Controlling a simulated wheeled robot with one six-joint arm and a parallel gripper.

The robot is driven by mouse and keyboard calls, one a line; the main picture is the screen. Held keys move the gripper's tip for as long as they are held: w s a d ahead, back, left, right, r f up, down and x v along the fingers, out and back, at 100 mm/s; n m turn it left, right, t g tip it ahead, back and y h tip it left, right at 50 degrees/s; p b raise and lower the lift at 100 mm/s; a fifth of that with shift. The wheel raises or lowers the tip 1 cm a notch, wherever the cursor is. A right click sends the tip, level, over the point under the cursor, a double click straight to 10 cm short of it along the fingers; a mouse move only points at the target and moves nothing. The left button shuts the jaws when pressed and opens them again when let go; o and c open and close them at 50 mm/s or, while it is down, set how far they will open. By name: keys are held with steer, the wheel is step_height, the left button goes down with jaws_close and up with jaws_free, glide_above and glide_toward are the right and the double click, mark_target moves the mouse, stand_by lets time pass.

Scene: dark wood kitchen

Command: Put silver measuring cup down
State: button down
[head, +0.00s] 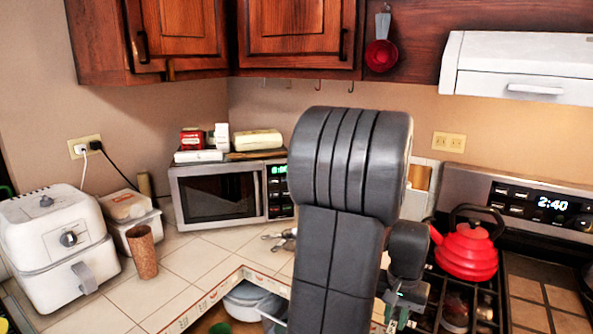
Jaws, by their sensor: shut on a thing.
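My gripper (405,298) is partly in view at the lower right of my dark arm, low in front of the stove. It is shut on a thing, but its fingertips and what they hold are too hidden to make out. I cannot clearly identify the silver measuring cup. Small silver utensils (281,237) lie on the tiled counter (205,247) just left of my arm, partly hidden by it. I cannot tell whether a measuring cup is among them.
A red kettle (466,252) stands on the stove to the right. A microwave (217,193), a brown cup (142,251) and a white air fryer (50,240) stand on the counter. An open drawer (222,311) with containers is below. Counter tiles between cup and microwave are clear.

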steer(key=w+a+f+n, duration=0.3)
steer(key=w+a+f, duration=0.3)
steer(key=a+f, duration=0.3)
steer(key=w+a+f+n, duration=0.3)
steer(key=w+a+f, duration=0.3)
steer(key=a, duration=0.7)
step_height(320, 180, down, 3)
steer(key=shift+w+a+r, duration=0.15)
steer(key=shift+w+a, duration=0.1)
